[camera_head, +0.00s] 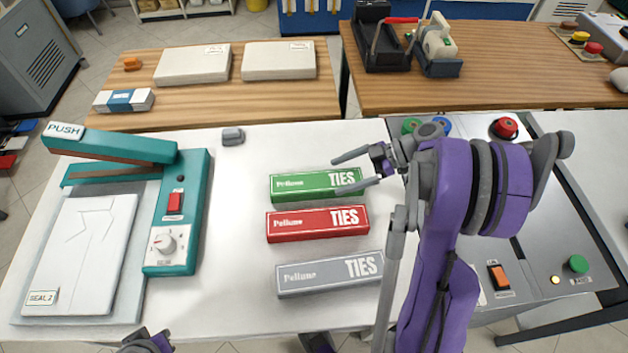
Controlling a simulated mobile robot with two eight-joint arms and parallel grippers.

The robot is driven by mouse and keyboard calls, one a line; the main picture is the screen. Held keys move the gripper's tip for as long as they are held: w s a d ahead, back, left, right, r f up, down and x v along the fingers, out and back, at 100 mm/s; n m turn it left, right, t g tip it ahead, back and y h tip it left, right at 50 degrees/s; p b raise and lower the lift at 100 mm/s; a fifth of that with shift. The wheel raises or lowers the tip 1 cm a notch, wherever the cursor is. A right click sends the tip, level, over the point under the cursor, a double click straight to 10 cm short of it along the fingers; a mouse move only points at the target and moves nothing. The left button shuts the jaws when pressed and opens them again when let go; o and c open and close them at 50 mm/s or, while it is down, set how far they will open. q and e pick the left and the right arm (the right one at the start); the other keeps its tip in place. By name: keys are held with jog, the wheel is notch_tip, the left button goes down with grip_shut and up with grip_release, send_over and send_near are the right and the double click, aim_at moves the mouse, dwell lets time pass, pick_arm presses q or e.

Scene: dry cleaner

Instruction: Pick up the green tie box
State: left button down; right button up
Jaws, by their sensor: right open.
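The green tie box (300,185), labelled "TIES", lies flat on the white table. It is the farthest of three tie boxes in a column. My right gripper (338,174) is open and empty, reaching in from the right. Its two fingers show at the right end of the green box, one toward the far edge and one across the near right part. I cannot tell whether they touch the box or hover above it. My left gripper does not show clearly; only small purple parts of my body show at the bottom edge.
A red tie box (300,228) lies just in front of the green one, and a grey tie box (320,279) is nearer still. A teal press (183,230) with a folded shirt (85,240) stands left. A control panel (540,240) is at right. A small grey object (233,136) lies behind.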

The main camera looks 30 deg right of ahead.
aim_at(324, 180)
jog(key=x, duration=0.7)
jog(key=shift+w+a+r, duration=0.1)
jog(key=shift+a+r, duration=0.1)
jog(key=shift+a, duration=0.25)
jog(key=c, duration=1.2)
